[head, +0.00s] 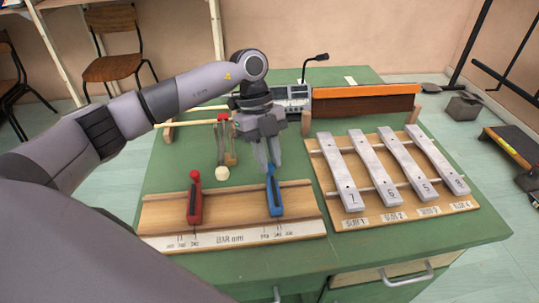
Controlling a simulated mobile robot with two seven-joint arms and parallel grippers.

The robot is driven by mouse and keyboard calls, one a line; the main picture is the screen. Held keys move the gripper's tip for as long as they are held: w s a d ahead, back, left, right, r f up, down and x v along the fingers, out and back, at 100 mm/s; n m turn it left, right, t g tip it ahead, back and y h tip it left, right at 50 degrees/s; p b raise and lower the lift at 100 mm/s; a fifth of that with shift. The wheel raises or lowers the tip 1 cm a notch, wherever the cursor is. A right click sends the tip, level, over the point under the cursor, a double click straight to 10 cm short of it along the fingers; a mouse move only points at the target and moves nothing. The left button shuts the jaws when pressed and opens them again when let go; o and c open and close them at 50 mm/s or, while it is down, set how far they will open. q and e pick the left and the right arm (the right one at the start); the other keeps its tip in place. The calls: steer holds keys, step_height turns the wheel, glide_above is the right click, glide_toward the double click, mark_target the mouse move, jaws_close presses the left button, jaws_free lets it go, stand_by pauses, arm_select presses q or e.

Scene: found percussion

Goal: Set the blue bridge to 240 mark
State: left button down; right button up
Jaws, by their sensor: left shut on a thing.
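The blue bridge (274,198) stands upright on the right part of a wooden board (235,205). A white scale strip labelled "BAR mm" (232,240) runs along the board's front edge, with tick marks in a left and a right group. The numbers are too small to read surely. My left gripper (274,168) points down from above and is shut on the top of the blue bridge. The red bridge (194,202) stands on the board's left part, apart from the gripper. My right gripper is not in view.
Metal bars on a wooden base (400,175) lie right of the board. Behind stand a small grey device (291,98) with a microphone, an orange-topped wooden box (365,102), a mallet-like stick with a pale head (222,174), and a small red-topped rack (226,140). The green table (290,260) is clear in front.

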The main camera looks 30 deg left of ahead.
arm_select(q)
steer(key=shift+s+a+r+p, duration=0.15)
steer(key=shift+s+a+p, duration=0.45)
steer(key=shift+a, duration=0.3)
steer(key=shift+s+a, duration=0.25)
steer(key=shift+a, duration=0.05)
steer(key=c, duration=1)
jaws_free()
steer(key=v, duration=0.7)
